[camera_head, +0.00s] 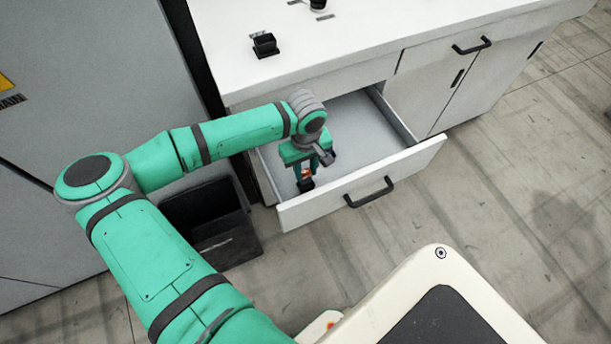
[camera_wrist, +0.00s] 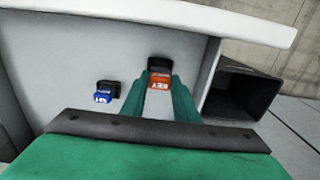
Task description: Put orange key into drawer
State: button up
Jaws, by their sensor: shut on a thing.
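The drawer (camera_head: 361,121) of the white cabinet is pulled open. My gripper (camera_head: 305,182) points down over the left part of the drawer, near its front panel. It is shut on the orange key (camera_wrist: 160,80), which has white lettering and a black part at its far end. The key shows only as a small orange patch in the head view (camera_head: 306,173). Whether the key touches the drawer floor I cannot tell. In the wrist view a blue key (camera_wrist: 103,97) with a black part lies on the drawer floor, left of my gripper.
A black open bin (camera_head: 212,222) stands on the floor left of the drawer. A black holder (camera_head: 265,45) and another black item (camera_head: 318,5) sit on the white countertop (camera_head: 370,30). The drawer's right side looks clear.

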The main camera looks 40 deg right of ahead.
aim_at(307, 172)
notch_tip(307, 172, down, 4)
jog(key=shift+w+r, duration=0.1)
jog(key=shift+r, duration=0.1)
jog(key=shift+w, duration=0.1)
jog(key=o, duration=1)
jog(key=shift+a, duration=0.25)
jog(key=shift+s+d, duration=0.3)
jog(key=shift+d, duration=0.1)
jog(key=r, duration=1.2)
jog(key=shift+w+a, duration=0.15)
jog(key=shift+w, duration=0.05)
